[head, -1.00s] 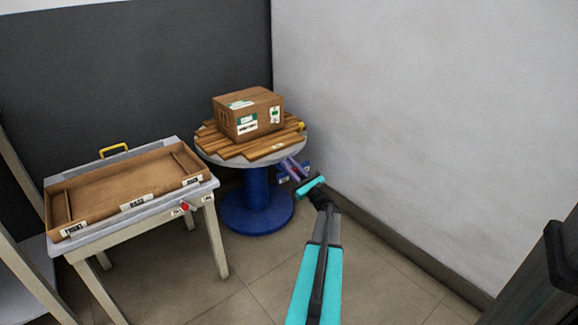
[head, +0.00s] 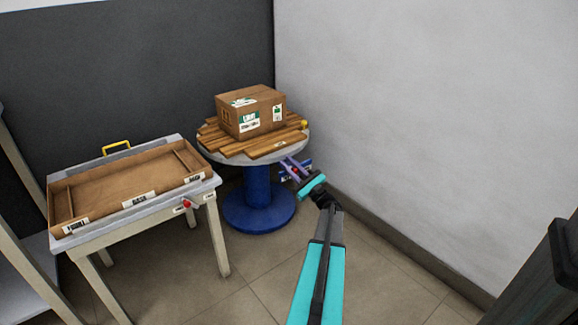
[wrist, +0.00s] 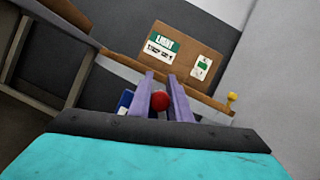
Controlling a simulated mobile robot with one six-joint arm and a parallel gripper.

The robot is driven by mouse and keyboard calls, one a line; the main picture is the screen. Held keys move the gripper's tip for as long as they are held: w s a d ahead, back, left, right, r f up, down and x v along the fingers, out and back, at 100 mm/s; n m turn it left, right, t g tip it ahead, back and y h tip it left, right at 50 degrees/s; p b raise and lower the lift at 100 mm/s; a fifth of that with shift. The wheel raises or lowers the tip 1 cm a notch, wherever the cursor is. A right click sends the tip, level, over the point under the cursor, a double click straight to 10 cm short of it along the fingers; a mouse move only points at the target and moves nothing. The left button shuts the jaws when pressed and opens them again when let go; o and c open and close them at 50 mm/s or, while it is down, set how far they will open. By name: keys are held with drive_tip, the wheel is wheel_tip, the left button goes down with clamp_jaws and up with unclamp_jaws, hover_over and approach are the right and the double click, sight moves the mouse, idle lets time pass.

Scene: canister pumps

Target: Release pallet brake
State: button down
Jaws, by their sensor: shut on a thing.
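A wooden slat pallet (head: 262,150) lies on a round grey turntable top (head: 212,157) with a blue pedestal (head: 257,185). A cardboard box (head: 250,113) sits on the pallet; its labelled side also shows in the wrist view (wrist: 185,58). My gripper (head: 291,165) is at the turntable's right front, below the top's edge. Its purple fingers (wrist: 160,88) are shut on a red ball knob (wrist: 160,101) in front of a small blue labelled part. The fingers partly hide that part.
A yellow knob (head: 304,125) sticks out at the pallet's right edge. A table (head: 219,180) at left carries a wooden tray (head: 165,197) and has a red knob (head: 187,204) on its front. A wall stands close on the right; floor in front is clear.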

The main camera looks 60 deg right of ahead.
drive_tip(key=c, duration=1.6)
unclamp_jaws()
drive_tip(key=p+v, duration=0.3)
drive_tip(key=v, duration=1)
drive_tip(key=shift+s+a+f, duration=0.15)
drive_tip(key=shift+s+f, duration=0.05)
drive_tip(key=shift+s, duration=0.15)
